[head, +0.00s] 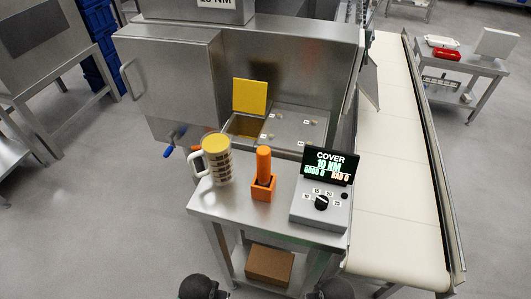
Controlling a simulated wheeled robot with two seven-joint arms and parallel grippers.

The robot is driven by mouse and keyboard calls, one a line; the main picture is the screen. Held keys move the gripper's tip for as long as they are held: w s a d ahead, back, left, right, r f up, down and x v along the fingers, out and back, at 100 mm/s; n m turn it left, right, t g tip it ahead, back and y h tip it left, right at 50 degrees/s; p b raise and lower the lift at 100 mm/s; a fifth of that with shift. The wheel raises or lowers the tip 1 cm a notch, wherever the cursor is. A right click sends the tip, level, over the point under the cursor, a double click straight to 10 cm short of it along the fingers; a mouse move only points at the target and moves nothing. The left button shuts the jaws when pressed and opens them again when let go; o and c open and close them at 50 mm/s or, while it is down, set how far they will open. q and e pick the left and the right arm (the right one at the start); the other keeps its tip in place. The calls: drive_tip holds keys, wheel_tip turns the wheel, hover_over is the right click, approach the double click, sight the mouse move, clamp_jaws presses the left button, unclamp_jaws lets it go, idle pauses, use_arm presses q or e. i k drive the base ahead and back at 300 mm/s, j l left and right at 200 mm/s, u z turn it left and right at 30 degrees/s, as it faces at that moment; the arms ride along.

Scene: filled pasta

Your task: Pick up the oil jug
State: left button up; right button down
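The oil jug (217,166) is a pale jug with rows of dark markings, a handle on its left and yellow at its top. It stands upright near the left back edge of the small metal table (284,222). Nothing holds or touches it from above. Two dark rounded parts of mine show at the bottom edge, well in front of the jug. Neither of my grippers' fingers can be seen.
An orange-handled tool stands in an orange holder (263,190) just right of the jug. A control box (322,207) with a dial and display is farther right. Behind is a steel machine with a raised yellow lid (250,96). A conveyor (395,180) runs along the right.

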sight(217, 148)
drive_tip(key=j+z, duration=0.25)
drive_tip(key=j, duration=0.45)
drive_tip(key=j+z, duration=0.25)
drive_tip(key=j, duration=0.5)
drive_tip(key=j+z, duration=0.25)
drive_tip(key=j, duration=0.45)
drive_tip(key=k+j+z, duration=0.1)
drive_tip(key=j+z, duration=0.15)
drive_tip(key=j, duration=0.45)
